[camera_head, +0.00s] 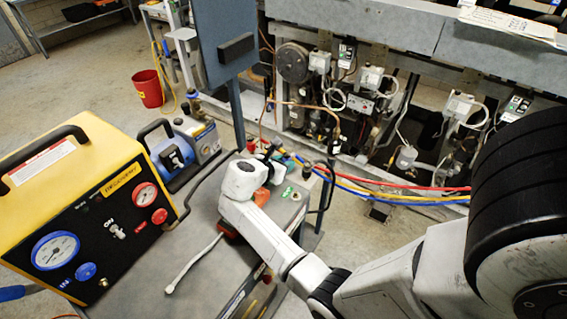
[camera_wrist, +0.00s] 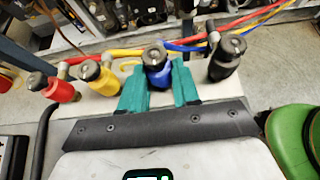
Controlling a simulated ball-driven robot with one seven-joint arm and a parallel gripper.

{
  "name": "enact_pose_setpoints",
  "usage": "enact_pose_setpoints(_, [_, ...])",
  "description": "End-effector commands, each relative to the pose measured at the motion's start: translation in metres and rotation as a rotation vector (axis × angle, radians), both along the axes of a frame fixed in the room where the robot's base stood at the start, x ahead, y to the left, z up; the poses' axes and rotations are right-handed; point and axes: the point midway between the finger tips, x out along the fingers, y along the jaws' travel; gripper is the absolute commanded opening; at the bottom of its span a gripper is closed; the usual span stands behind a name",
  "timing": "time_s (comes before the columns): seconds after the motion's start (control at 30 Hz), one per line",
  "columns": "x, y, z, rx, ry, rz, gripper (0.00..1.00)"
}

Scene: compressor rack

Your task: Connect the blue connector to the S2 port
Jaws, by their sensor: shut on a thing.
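In the wrist view, my gripper (camera_wrist: 158,88) has two green fingers closed around the blue connector (camera_wrist: 157,70), one on each side. The connector has a round metal top, and a blue hose (camera_wrist: 186,46) runs off to its right. In the head view, my gripper (camera_head: 272,168) is over the far end of the grey cart, mostly behind my white wrist. The blue connector cannot be made out clearly there. The compressor rack (camera_head: 400,45) stands beyond the cart. I cannot pick out the S2 port or read its label in either view.
A red connector (camera_wrist: 55,88), a yellow connector (camera_wrist: 98,76) and a black connector (camera_wrist: 225,58) stand close beside the blue one. Red, yellow and blue hoses stretch toward the rack. A yellow gauge machine (camera_head: 85,205) and a blue pump (camera_head: 185,150) are on the left.

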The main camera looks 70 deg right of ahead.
Motion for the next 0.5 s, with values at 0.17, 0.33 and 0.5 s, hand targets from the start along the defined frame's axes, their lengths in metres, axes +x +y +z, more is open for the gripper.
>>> enact_pose_setpoints(0.17, [0.000,0.000,0.007,0.000,0.000,0.000,0.04])
enact_pose_setpoints(0.33, [0.000,0.000,0.014,0.000,0.001,0.000,0.04])
enact_pose_setpoints(0.5, [0.000,0.000,0.020,0.000,0.001,0.000,0.04])
